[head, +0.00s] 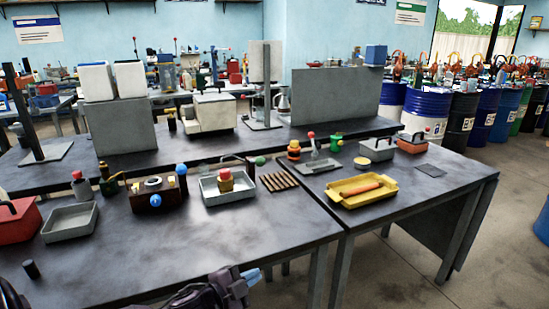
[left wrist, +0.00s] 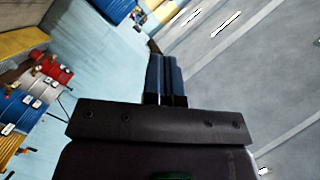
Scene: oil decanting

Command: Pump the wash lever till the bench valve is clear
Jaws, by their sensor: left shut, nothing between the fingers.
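My left gripper (head: 250,277) is low in the head view, in front of the near bench (head: 215,240). Its blue fingers are together in the left wrist view (left wrist: 166,78), with nothing between them. A brown block with blue knobs (head: 152,203) stands on the near bench. A grey tray (head: 228,199) beside it holds a yellow and red piece (head: 226,181). A lever with a green knob (head: 259,161) is behind the tray. A small brass valve-like fitting (head: 110,186) stands left of the block. I cannot tell which part is the wash lever or bench valve. My right gripper is not visible.
An empty grey tray (head: 70,222) and a red box (head: 18,226) are at the left. Several brown sticks (head: 279,182) lie right of the middle tray. A yellow tray (head: 350,194) is on the right bench. The near bench's front strip is mostly clear.

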